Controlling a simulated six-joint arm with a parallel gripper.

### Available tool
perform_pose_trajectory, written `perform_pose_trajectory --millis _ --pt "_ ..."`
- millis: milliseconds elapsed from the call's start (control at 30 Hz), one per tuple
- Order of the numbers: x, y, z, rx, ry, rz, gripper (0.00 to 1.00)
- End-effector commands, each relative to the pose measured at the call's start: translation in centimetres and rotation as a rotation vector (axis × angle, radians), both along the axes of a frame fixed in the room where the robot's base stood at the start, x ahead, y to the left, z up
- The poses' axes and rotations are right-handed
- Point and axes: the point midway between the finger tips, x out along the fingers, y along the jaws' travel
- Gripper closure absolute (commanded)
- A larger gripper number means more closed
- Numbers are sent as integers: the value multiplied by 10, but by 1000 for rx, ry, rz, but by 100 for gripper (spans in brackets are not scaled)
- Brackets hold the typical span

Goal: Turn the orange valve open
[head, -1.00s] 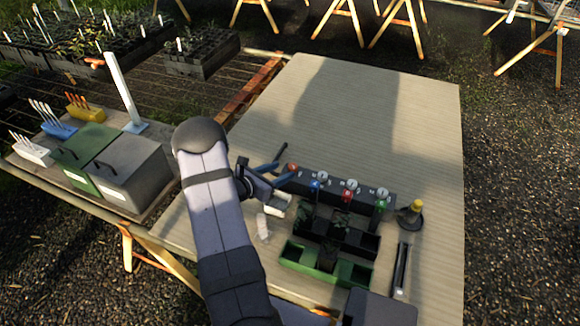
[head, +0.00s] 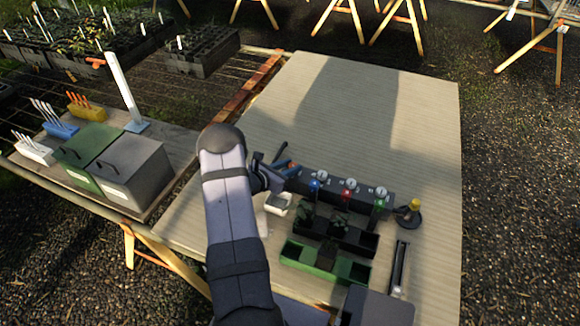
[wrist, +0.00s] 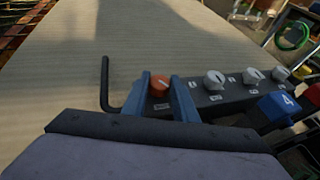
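The orange valve knob (wrist: 159,85) sits at the left end of a dark manifold box (wrist: 238,96), beside several white-grey knobs. It carries a pale pointer mark, and a small label below it is too small to read. My gripper (wrist: 160,90) has its two blue fingers apart, one on each side of the orange knob in the wrist view. Gaps show between fingers and knob; whether either touches is unclear. In the head view my gripper (head: 284,166) is at the left end of the box (head: 330,185), and its fingers partly cover the orange knob.
A black bent rod (wrist: 105,86) stands left of the fingers. Blue, red and green fittings, a black tray (head: 350,240) and a green tray (head: 300,252) lie in front of the box. A yellow-topped item (head: 410,212) stands right. The table (head: 350,100) behind is clear.

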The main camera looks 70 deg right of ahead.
Motion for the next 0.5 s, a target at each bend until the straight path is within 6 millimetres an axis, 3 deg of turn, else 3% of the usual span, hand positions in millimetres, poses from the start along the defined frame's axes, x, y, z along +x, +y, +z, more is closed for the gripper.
perform_pose_trajectory --millis 500 --pt "-4 -1 -1 -4 3 130 96"
